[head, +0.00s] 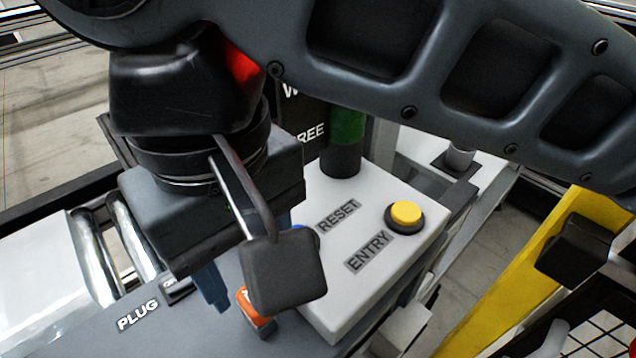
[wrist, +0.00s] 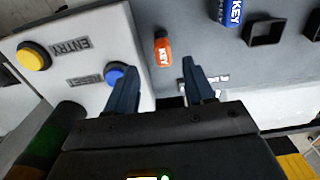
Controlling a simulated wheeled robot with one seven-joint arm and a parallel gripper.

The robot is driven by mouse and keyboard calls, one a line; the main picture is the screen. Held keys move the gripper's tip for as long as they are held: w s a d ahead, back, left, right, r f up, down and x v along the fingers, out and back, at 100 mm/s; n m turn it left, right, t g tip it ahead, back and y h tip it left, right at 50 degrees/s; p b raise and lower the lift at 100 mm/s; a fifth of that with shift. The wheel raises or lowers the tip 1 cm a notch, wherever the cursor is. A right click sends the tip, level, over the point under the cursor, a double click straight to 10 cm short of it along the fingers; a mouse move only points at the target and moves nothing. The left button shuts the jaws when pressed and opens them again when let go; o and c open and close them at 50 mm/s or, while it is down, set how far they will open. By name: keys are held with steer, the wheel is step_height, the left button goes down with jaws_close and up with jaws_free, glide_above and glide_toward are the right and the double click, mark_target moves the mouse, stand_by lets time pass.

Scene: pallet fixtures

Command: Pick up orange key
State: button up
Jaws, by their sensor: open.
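The orange key (wrist: 163,52) stands on the grey panel (wrist: 188,30) in the wrist view, its label reading KEY. In the head view the orange key (head: 246,299) is partly hidden behind a dark block on my wrist. My gripper (wrist: 159,68) is open and empty. In the wrist view the key appears in the gap between the two blue-grey fingertips, slightly beyond them. I see no contact between fingers and key. In the head view one finger points down left of the key, and the other is mostly hidden.
A white box beside the key carries a yellow ENTRY button (head: 406,215) and a blue RESET button (wrist: 114,73). A stack light (head: 343,140) rises behind it. A blue key (wrist: 233,12) and a dark square socket (wrist: 265,32) are right of the orange key in the wrist view.

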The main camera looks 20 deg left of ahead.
steer(key=f, duration=0.6)
steer(key=shift+s+a+f+p, duration=0.1)
steer(key=shift+s+f+p, duration=0.1)
steer(key=shift+f+p, duration=0.15)
jaws_close()
steer(key=shift+r, duration=0.15)
